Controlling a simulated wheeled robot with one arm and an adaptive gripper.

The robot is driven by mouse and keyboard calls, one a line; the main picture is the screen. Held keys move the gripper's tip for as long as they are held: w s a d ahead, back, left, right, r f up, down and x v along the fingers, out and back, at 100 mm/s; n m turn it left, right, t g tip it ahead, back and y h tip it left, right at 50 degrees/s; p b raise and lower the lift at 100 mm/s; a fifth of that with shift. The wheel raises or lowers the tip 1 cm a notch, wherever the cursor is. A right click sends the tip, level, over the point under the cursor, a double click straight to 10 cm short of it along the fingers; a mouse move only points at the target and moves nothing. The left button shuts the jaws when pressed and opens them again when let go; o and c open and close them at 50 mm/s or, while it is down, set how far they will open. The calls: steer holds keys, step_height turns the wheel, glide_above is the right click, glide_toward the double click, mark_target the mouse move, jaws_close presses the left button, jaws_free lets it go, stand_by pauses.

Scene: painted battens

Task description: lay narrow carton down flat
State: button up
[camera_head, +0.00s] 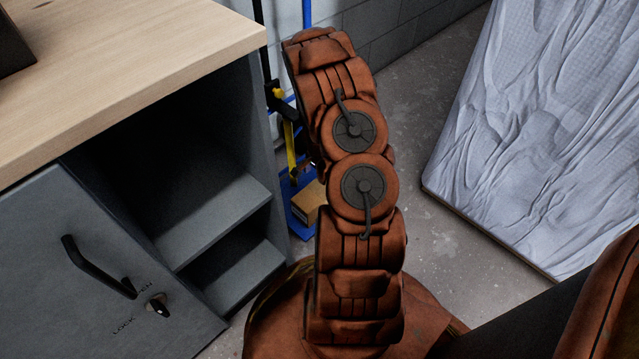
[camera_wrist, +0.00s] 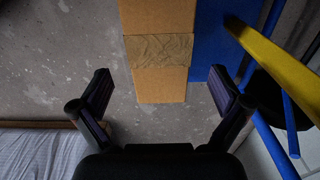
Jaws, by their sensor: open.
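The narrow carton (camera_wrist: 158,17) is brown cardboard with a duller tape-like band across it. In the wrist view it runs down from the top edge, and its near end lies beyond and between my fingertips. My gripper (camera_wrist: 163,86) is open, with one finger to each side of the carton's line and nothing held. In the head view a small part of a brown carton (camera_head: 308,203) shows low beside my arm, which hides the rest. I cannot tell from these views whether it stands or lies.
A blue panel (camera_wrist: 210,45) and a yellow bar (camera_wrist: 275,55) are close right of the carton in the wrist view. A grey cabinet (camera_head: 205,215) with a wooden top (camera_head: 120,70) stands left. A mattress-like slab (camera_head: 545,130) lies right. Bare concrete floor (camera_head: 455,235) lies between.

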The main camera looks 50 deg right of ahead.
step_height(320, 180, up, 4)
steer(key=shift+f+p, duration=0.25)
steer(key=shift+p, duration=0.15)
stand_by(0.5)
